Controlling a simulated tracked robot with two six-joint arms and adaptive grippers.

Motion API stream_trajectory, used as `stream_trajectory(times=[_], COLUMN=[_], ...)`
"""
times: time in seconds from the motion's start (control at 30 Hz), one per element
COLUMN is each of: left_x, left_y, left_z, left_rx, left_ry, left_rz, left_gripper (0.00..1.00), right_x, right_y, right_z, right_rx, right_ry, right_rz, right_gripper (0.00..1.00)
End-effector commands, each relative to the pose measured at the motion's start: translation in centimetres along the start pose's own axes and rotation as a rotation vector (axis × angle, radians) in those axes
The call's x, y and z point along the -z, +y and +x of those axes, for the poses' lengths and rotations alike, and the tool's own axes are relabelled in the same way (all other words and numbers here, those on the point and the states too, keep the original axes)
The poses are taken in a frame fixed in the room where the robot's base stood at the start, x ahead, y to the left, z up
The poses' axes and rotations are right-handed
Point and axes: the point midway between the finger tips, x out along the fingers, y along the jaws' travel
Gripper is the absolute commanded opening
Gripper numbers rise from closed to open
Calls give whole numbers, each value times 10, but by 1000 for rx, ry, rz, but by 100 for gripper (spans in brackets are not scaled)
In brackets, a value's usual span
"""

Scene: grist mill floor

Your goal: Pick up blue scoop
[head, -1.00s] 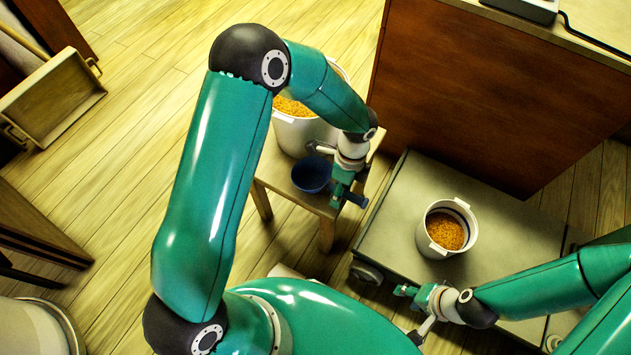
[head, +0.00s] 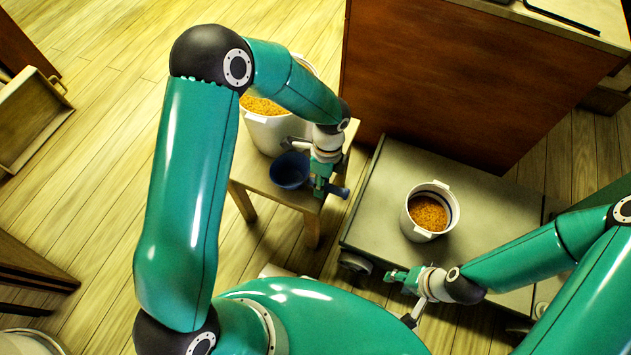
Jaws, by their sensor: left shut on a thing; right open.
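The blue scoop (head: 290,171) is at the front of a small wooden stool (head: 258,178), its round bowl facing up. Its handle (head: 338,190) points right, past the stool's edge. My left gripper (head: 321,183) reaches down from above and is shut on the scoop's handle, hiding part of it. I cannot tell whether the bowl touches the stool top. My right gripper (head: 393,276) is open and empty, low beside the front edge of a grey wheeled platform.
A large white bucket of grain (head: 266,130) stands on the stool, just behind the scoop. A smaller white bucket of grain (head: 427,214) stands on the grey platform (head: 375,210). A brown wooden cabinet (head: 460,90) rises behind. Plank floor (head: 110,120) is open at left.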

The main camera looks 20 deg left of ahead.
Motion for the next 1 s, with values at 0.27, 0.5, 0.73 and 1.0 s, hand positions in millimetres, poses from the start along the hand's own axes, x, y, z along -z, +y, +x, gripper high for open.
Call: stream_trajectory(times=[0.27,0.5,0.73,1.0], left_x=[0,0,0,0], left_y=[6,16,26,35], left_z=[-34,-87,-136,-177], left_rx=[4,6,4,3], left_ry=[1,1,0,0], left_rz=[-1,0,0,0], left_gripper=[0,0,0,0], right_x=[0,0,0,0], right_y=[-4,-10,-15,-19], right_z=[-12,-29,-42,-52], right_rx=[0,0,0,0], right_ry=[0,0,0,0], right_rz=[0,0,0,0], right_gripper=[47,47,47,47])
